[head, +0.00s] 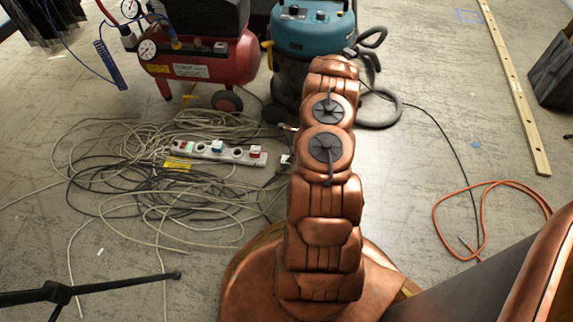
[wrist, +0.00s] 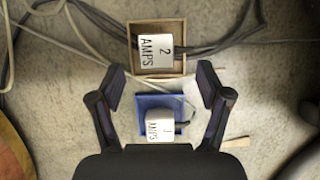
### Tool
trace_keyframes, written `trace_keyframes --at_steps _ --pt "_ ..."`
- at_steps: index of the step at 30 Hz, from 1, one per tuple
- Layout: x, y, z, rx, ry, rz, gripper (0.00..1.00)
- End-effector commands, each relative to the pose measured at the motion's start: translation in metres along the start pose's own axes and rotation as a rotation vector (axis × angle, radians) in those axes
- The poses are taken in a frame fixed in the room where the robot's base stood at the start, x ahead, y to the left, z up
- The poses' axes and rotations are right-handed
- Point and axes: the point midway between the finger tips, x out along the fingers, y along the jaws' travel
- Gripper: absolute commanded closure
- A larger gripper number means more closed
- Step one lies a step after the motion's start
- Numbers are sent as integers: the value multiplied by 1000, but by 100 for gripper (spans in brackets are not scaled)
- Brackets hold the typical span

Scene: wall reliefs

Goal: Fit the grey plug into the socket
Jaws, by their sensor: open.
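In the wrist view, my gripper (wrist: 162,80) is open and empty, its two dark fingers apart. A pale plug-like block marked "2 AMPS" (wrist: 155,51) lies in a shallow brown box just beyond the fingertips, with a dark cable at its right. A second pale block marked "AMPS" (wrist: 160,127) lies on a blue piece (wrist: 145,102) between the finger bases, apart from them. I cannot tell which block is the grey plug. In the head view, a white socket strip (head: 228,157) with several outlets and coloured plugs lies on the floor. My arm hides my gripper there.
Tangled cables (head: 130,190) surround the strip. A red compressor (head: 205,65) and a teal vacuum (head: 312,40) stand behind. A black tripod leg (head: 120,285) is at the lower left.

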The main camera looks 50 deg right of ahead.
Motion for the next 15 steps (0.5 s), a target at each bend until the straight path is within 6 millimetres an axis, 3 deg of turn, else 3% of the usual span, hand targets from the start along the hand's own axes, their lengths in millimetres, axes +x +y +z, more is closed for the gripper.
trace_keyframes --at_steps 15 --pt "49 4 -4 -3 1 1 23"
